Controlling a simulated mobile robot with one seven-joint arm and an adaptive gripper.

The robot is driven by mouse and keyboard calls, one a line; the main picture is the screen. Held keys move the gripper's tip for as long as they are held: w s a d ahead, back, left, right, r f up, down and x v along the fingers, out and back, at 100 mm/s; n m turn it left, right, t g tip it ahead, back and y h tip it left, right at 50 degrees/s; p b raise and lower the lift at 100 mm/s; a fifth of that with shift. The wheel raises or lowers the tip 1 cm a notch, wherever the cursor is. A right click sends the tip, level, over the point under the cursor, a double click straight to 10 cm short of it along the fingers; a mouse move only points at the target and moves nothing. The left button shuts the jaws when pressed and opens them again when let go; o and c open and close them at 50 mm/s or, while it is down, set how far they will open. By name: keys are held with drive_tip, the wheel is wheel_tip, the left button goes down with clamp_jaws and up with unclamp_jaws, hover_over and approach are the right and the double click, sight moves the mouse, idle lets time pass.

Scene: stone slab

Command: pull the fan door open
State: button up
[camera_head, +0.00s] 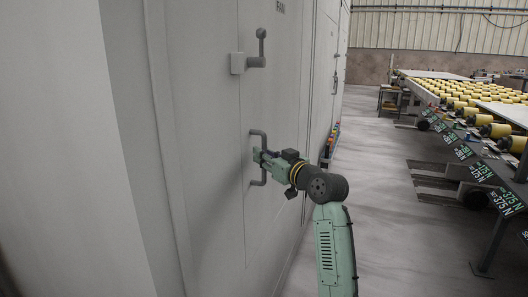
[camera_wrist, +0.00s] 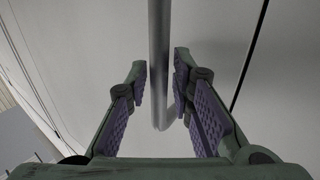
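The fan door (camera_head: 270,105) is a tall light-grey panel with "FAN" lettered near its top. It looks shut in the head view. Its grey bar handle (camera_head: 264,136) stands upright on the panel, and my gripper (camera_head: 257,156) is at it. In the wrist view the handle's bar (camera_wrist: 158,60) runs down between the two purple-padded fingers of my gripper (camera_wrist: 160,85). The fingers are apart, one on each side of the bar, with small gaps showing. The handle's lower bend shows between the pads.
A lever latch (camera_head: 250,62) sits on the panel above the handle. A roller table (camera_head: 480,120) with yellow rollers stands on the right. Coloured small items (camera_head: 331,140) lie along the cabinet's foot. The floor (camera_head: 390,220) between cabinet and table is clear.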

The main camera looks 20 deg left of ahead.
drive_tip(key=shift+w+a, duration=0.2)
drive_tip(key=shift+a, duration=0.05)
drive_tip(key=shift+c, duration=0.3)
clamp_jaws()
idle(0.4)
